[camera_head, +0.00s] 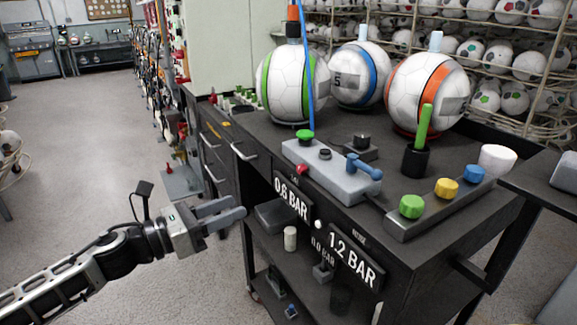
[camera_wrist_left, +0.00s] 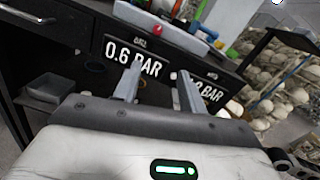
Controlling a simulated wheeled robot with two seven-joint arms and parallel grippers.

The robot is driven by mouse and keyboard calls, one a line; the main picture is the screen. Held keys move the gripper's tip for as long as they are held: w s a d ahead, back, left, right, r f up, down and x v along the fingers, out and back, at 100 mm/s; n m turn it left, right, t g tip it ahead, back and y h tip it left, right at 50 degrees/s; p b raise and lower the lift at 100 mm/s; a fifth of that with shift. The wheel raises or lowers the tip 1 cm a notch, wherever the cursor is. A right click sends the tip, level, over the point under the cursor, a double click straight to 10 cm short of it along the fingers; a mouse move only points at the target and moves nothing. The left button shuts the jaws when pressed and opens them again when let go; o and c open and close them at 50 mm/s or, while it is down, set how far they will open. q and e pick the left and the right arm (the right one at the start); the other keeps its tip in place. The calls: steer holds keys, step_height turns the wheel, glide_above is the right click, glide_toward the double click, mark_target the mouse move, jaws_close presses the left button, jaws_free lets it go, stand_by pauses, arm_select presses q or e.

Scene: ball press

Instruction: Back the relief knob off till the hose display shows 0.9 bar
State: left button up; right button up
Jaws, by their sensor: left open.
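My left gripper (camera_head: 222,213) is open and empty, left of the cart's front and apart from it. In the left wrist view its fingers (camera_wrist_left: 158,85) point at the display panels. A grey control box (camera_head: 335,176) on the cart carries a green knob (camera_head: 305,135), a small red knob (camera_head: 302,169) and a blue lever (camera_head: 364,166). Which one is the relief knob I cannot tell. One display (camera_head: 292,199) reads 0.6 BAR; another (camera_head: 356,258) reads 1.2 BAR. Their small labels are hard to read. A white round knob (camera_head: 318,224) sits between them. My right gripper is not in view.
Several balls, one with green bands (camera_head: 291,85), stand at the cart's back. A strip with green (camera_head: 411,206), yellow (camera_head: 447,188) and blue knobs lies at front right. A black holder (camera_head: 415,160) with a green handle stands behind it. Open floor lies left of the cart.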

arm_select(q)
step_height(320, 180, up, 2)
steer(key=w+a+m+g, duration=0.1)
steer(key=a+m, duration=0.1)
steer(key=m, duration=0.2)
steer(key=p, duration=0.4)
glide_toward(298, 170)
steer(key=x, duration=0.6)
steer(key=shift+w+d+r, duration=0.15)
steer(key=shift+d, duration=0.15)
steer(key=shift+w+d, duration=0.4)
steer(key=shift+d, duration=0.15)
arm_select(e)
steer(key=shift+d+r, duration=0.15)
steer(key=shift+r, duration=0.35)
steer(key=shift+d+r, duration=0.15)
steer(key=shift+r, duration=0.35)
arm_select(q)
jaws_close()
